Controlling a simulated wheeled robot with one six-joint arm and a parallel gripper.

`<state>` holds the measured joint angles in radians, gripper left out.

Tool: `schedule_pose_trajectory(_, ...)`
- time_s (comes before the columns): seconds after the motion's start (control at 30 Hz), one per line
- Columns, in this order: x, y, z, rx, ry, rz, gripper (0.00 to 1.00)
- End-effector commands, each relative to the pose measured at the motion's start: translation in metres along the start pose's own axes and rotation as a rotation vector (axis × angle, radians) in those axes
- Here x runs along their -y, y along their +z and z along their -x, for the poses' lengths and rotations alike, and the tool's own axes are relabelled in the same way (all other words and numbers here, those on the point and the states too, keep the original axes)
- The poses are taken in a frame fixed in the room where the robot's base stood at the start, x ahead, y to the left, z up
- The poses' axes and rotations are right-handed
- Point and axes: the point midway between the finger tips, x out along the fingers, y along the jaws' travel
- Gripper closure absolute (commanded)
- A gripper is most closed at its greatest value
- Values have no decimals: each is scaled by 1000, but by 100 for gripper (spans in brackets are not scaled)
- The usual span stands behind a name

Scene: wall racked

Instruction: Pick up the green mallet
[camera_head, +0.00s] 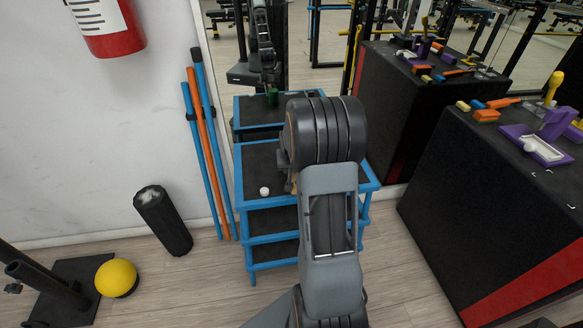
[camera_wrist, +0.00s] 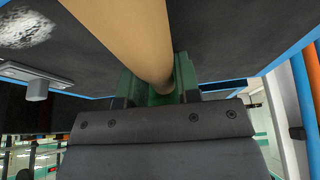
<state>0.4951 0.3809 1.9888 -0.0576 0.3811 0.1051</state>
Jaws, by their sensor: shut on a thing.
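In the head view my arm covers the gripper and most of the mallet. A small tan sliver, perhaps the handle, shows at the arm's left edge over the black top of a blue-framed stepped stand (camera_head: 255,160). A green shape (camera_head: 272,97) shows in the mirror behind.
A small white ball (camera_head: 264,191) lies on the stand's top. Blue and orange poles (camera_head: 207,150) lean at its left, beside a black roller (camera_head: 163,220). A large black box (camera_head: 490,190) with coloured items stands at right. A yellow ball (camera_head: 116,277) is at lower left.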

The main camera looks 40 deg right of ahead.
Motion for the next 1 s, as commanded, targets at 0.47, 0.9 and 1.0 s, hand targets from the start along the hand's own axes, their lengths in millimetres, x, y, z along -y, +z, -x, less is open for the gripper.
schedule_pose_trajectory(0.47, -36, -2, 93, -8, 1, -4, 100)
schedule_pose_trajectory(0.9, -90, 36, 142, -4, 1, -3, 100)
schedule_pose_trajectory(1.0, -95, 40, 148, -3, 1, -1, 100)
